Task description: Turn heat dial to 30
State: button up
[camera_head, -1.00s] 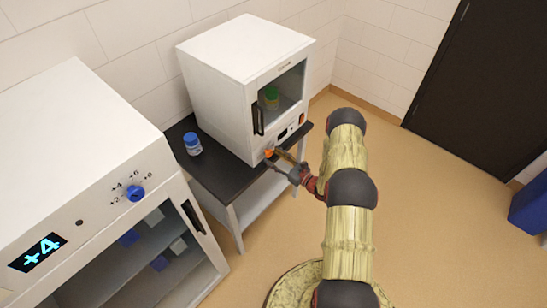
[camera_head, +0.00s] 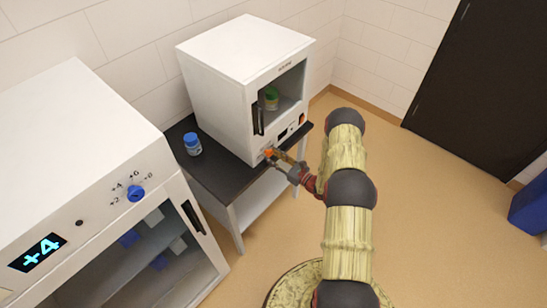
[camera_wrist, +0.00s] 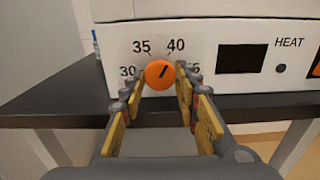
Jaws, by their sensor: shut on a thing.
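The orange heat dial (camera_wrist: 160,74) is on the front of the small white incubator (camera_head: 235,95). Its dark pointer line leans up and to the right, toward the 40 mark. The 30 mark is at its left, 35 at upper left, and a number at the right is partly hidden by a finger. My gripper (camera_wrist: 160,83) is shut on the dial, with one finger on each side. In the head view the dial (camera_head: 268,153) is partly covered by my gripper. The display (camera_wrist: 243,58) beside it is dark, with the HEAT label further right.
The incubator stands on a dark-topped table (camera_head: 215,170), with a blue-capped bottle (camera_head: 192,143) to its left. A larger white cabinet (camera_head: 75,130) with a blue dial (camera_head: 136,194) and a +4 display stands at front left. Open floor lies to the right.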

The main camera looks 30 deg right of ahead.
jog(key=shift+c, duration=0.5)
jog(key=shift+n+b, duration=0.3)
jog(key=n+b, duration=0.4)
jog(key=n, duration=0.1)
jog(key=shift+f, duration=0.1)
jog(key=n+b, duration=0.5)
jog(key=n, duration=0.1)
jog(key=shift+n, duration=0.4)
jog(key=n+b, duration=1.1)
jog(key=b, duration=0.1)
jog(key=shift+n, duration=0.3)
